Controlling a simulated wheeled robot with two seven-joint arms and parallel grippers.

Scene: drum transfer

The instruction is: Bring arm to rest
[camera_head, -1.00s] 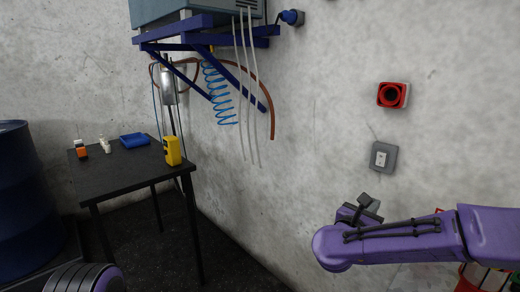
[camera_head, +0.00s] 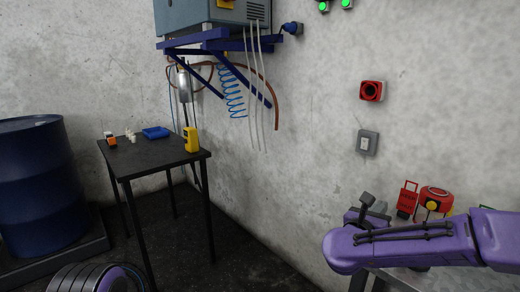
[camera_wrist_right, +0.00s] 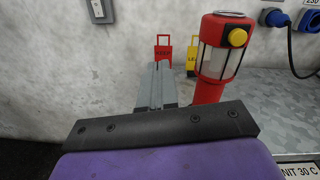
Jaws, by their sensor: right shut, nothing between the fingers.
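My right arm comes in from the right in the head view as a purple link. My right gripper (camera_head: 367,203) shows small and dark beyond its rounded end, partly hidden by the arm. In the right wrist view the gripper's grey fingers (camera_wrist_right: 157,84) are together with nothing between them. They point toward the wall, left of a red lantern (camera_wrist_right: 215,58) with a yellow button. The lantern also shows in the head view (camera_head: 436,200). My left gripper is out of view; only a dark ribbed part with purple shows at the bottom left.
A red tag (camera_wrist_right: 163,50) and a yellow tag (camera_wrist_right: 193,56) stand behind the fingers, near the lantern on a grey bench (camera_wrist_right: 272,100). A black table (camera_head: 155,158) with small items and a blue drum (camera_head: 38,185) are at left. Dark floor between table and bench is clear.

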